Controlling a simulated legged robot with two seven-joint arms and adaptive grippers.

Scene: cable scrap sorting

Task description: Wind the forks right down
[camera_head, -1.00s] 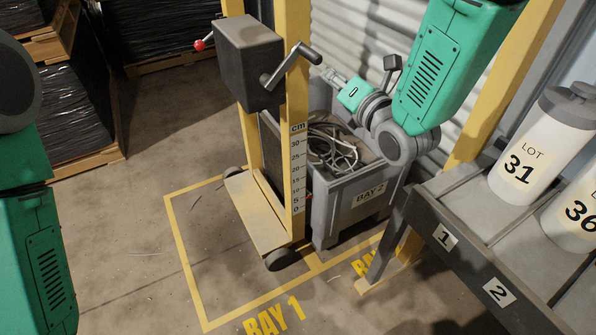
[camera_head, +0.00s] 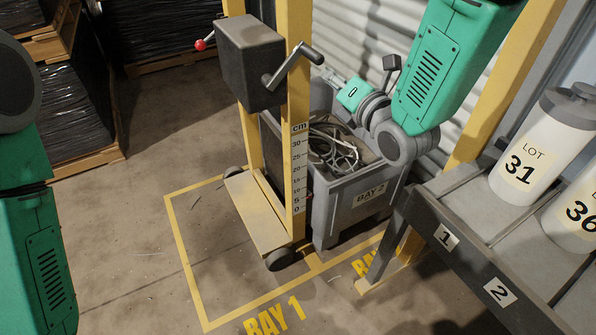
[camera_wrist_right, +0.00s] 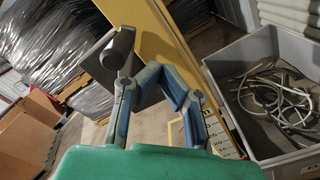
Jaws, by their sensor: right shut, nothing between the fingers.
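The yellow lifter has a low platform (camera_head: 258,215) close to the floor, beside a centimetre scale (camera_head: 298,170) on its mast. A dark winch box (camera_head: 250,62) with a crank (camera_head: 290,66) sits high on the mast. My right gripper (camera_head: 328,76) is beside the crank's grip end; its fingers are partly hidden in the head view. In the right wrist view my right gripper (camera_wrist_right: 155,78) is shut and empty, close to the dark crank grip (camera_wrist_right: 122,42); I cannot tell whether they touch. My left arm shows at the left edge, its gripper out of view.
A grey bin (camera_head: 345,205) marked BAY 2 holds tangled cables behind the mast. A shelf (camera_head: 465,258) with white bottles (camera_head: 530,150) stands at the right. Wrapped pallets (camera_head: 75,110) stand at the left.

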